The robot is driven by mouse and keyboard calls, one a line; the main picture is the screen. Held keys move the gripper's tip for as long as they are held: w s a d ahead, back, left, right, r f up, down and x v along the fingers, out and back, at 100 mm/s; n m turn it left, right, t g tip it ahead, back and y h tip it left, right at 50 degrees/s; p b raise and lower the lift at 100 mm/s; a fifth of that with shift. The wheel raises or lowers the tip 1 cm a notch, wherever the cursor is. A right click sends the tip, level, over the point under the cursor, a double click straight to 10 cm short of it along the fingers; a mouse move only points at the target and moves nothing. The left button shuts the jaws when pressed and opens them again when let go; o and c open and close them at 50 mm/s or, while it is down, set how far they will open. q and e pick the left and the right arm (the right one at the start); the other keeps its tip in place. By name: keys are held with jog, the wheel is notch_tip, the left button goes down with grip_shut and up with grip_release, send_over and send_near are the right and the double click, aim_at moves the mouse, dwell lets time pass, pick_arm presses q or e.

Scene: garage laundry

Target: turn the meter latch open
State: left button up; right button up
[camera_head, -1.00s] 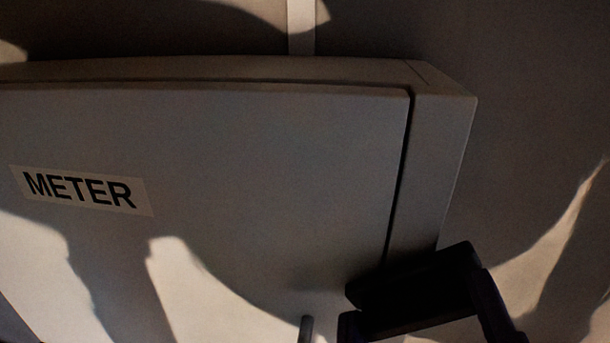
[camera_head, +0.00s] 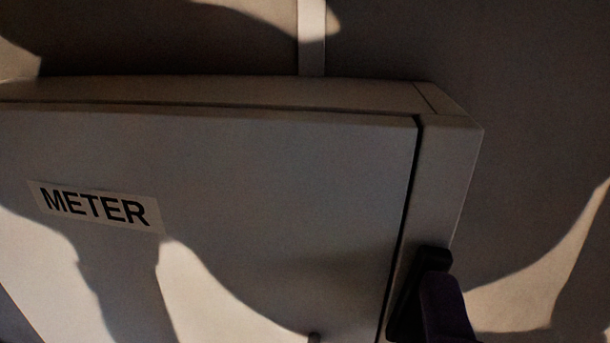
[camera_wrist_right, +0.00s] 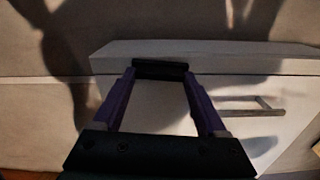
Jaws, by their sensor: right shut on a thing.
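The meter cabinet (camera_head: 270,190) fills much of the head view, with a METER label on its door. A black bar, apparently the meter latch (camera_head: 408,300), lies at the door's right edge along the seam. In the right wrist view the latch (camera_wrist_right: 160,70) spans between my purple fingertips. My right gripper (camera_wrist_right: 160,80) is shut on it, with a finger at each end. In the head view one purple finger covers part of the bar. The latch's mount is hidden. The door looks shut. My left gripper is in neither view.
A pale vertical conduit (camera_head: 312,38) rises above the cabinet. The wall right of the cabinet is bare. Strong shadows cross everything.

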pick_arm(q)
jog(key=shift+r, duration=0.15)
pick_arm(e)
jog(key=shift+n, duration=0.6)
jog(key=o, duration=1.3)
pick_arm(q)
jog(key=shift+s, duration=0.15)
